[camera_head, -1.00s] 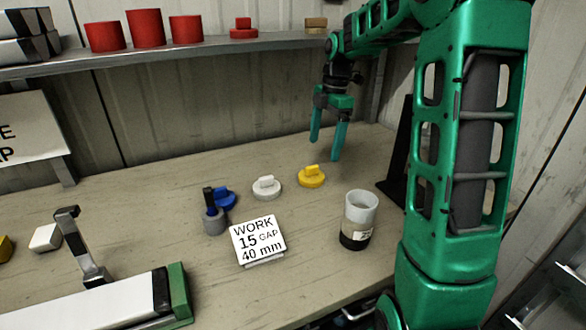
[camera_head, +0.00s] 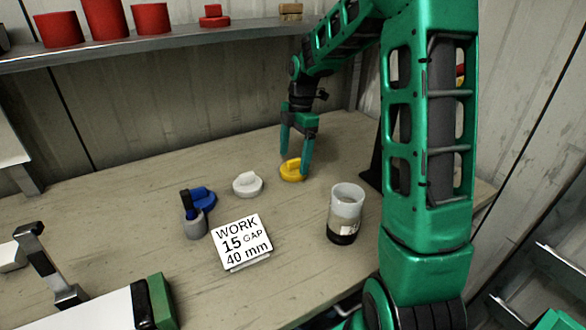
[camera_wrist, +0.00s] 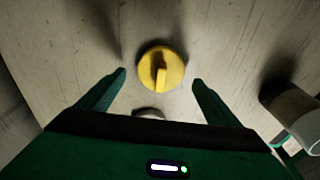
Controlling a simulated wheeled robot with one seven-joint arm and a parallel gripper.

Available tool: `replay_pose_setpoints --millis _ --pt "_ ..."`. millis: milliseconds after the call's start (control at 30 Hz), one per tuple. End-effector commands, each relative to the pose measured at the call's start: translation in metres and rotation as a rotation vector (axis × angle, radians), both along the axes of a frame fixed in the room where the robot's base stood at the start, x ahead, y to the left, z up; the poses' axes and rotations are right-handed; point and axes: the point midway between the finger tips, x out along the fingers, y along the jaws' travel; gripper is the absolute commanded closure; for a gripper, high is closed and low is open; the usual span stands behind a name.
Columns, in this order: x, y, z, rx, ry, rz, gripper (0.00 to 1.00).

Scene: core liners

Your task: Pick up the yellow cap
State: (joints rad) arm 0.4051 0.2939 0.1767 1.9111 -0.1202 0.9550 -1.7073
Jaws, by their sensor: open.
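The yellow cap (camera_head: 292,170) lies on the wooden table, round with a raised grip bar on top. It also shows in the wrist view (camera_wrist: 161,69), just beyond and between my fingertips. My gripper (camera_head: 296,160) is open and points down over the cap, one finger on each side of it in the head view. In the wrist view my gripper (camera_wrist: 160,78) has nothing between its fingers. Whether a fingertip touches the cap cannot be told.
A white cap (camera_head: 248,184) sits left of the yellow one, and a blue cap (camera_head: 203,197) by a grey holder (camera_head: 195,226). A jar (camera_head: 345,213) stands to the right. A sign (camera_head: 242,242) stands in front. A shelf (camera_head: 180,45) with red pieces runs behind.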

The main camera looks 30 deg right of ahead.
Motion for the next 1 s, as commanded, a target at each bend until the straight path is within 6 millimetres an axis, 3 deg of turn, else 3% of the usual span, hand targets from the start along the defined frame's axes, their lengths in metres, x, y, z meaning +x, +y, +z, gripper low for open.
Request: replay_pose_setpoints --millis 200,433,600,633,1000 --pt "0.0 0.002 -0.02 0.0 0.0 -0.001 0.14" --pt "0.0 0.002 -0.021 0.0 -0.001 -0.001 0.14" --pt "0.0 0.002 -0.021 0.0 -0.001 -0.001 0.52" --pt "0.0 0.002 -0.021 0.0 -0.001 -0.001 0.56" --pt "0.0 0.002 -0.014 -0.001 -0.002 -0.001 0.56"
